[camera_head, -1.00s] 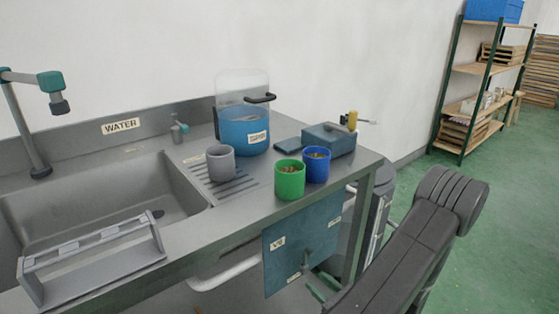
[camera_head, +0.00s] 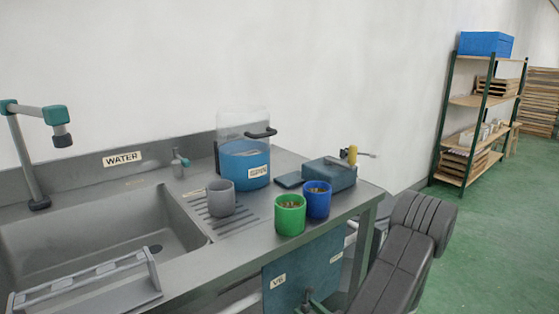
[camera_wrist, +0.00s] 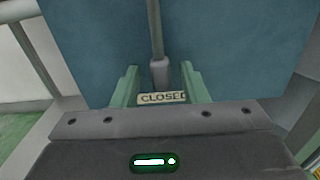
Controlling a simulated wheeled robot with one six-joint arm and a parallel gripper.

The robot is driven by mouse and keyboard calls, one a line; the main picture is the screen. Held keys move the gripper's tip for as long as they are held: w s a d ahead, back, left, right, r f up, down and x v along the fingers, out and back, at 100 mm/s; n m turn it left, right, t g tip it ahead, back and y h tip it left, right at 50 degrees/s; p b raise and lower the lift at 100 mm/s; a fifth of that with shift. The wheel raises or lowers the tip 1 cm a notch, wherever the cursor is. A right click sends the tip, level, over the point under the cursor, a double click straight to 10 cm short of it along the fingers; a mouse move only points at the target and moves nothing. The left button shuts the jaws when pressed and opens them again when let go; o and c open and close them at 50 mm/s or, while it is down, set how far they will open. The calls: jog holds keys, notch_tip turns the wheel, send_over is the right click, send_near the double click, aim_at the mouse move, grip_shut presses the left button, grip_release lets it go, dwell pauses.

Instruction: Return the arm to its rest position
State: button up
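My gripper (camera_wrist: 160,68) has two green fingers standing apart with nothing held between them. In the wrist view it faces a blue panel (camera_wrist: 95,40). A grey upright handle (camera_wrist: 160,72) and a label reading "CLOSED" (camera_wrist: 162,98) show between the fingers without visible contact. In the head view my dark arm (camera_head: 405,255) reaches down at the lower right, in front of the bench. The blue panel (camera_head: 300,265) hangs below the bench top there, and the gripper is mostly cut off at the bottom edge.
The steel bench holds a green cup (camera_head: 290,219), a blue cup (camera_head: 317,204), a grey cup (camera_head: 220,203), a blue container (camera_head: 240,176) and a blue box (camera_head: 331,176). A sink (camera_head: 90,229) is at left. A shelf (camera_head: 473,101) stands at right, beside open green floor.

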jog(key=p+v, duration=0.2)
jog(key=v, duration=1.2)
jog(key=b+x, duration=0.2)
jog(key=x, duration=1.2)
jog(key=shift+a, duration=0.15)
jog(key=shift+w+d+f+n, duration=0.1)
jog(key=shift+w+d+n, duration=0.15)
jog(key=shift+n, duration=0.15)
jog(key=shift+w+d+n+b, duration=0.2)
jog(key=shift+d+n+b, duration=0.1)
jog(key=shift+n, duration=0.2)
